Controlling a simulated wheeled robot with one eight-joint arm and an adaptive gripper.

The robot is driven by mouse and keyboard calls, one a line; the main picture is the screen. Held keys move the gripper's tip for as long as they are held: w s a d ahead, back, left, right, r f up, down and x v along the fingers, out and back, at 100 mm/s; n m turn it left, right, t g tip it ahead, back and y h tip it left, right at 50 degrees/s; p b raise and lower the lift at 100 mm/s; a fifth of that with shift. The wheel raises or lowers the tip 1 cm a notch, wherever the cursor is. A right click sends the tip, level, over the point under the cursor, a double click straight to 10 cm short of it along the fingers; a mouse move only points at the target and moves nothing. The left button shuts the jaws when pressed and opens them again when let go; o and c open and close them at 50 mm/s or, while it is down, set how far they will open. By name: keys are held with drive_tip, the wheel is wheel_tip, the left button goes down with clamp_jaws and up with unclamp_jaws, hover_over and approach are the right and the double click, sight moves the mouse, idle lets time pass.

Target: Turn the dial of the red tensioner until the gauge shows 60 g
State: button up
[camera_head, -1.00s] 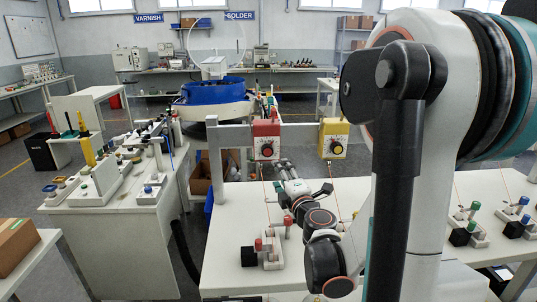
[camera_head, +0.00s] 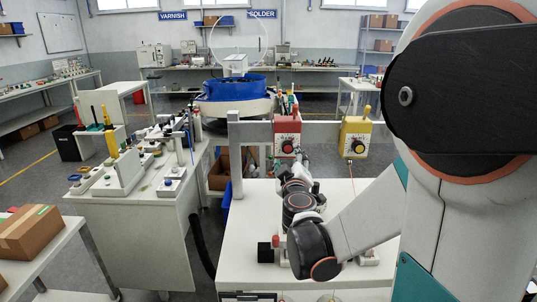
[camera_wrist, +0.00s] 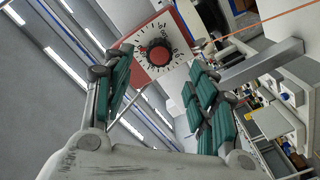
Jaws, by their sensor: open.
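The red tensioner (camera_head: 287,126) is a red box with a white face and a dark round dial, mounted on a grey rail in the head view. In the wrist view its face (camera_wrist: 145,72) appears tilted, with a numbered scale around the black dial (camera_wrist: 159,57), which has a red centre. The numbers are too small to read surely. My gripper (camera_wrist: 160,66) is open, with its green-padded fingers on either side of the dial in the picture. The dial looks to be beyond the fingertips, with no contact visible. My arm hides the lower front of the tensioner's area in the head view.
A yellow tensioner (camera_head: 355,136) hangs on the same rail, close to the right. The white table (camera_head: 245,225) lies below, with a small red-and-black fixture (camera_head: 268,250) beside my arm. An orange thread (camera_wrist: 265,24) crosses the upper right of the wrist view.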

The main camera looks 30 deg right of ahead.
sight(288, 149)
drive_tip(key=b+x, duration=0.1)
drive_tip(key=x, duration=0.6)
drive_tip(key=shift+c, duration=0.6)
drive_tip(key=c, duration=0.9)
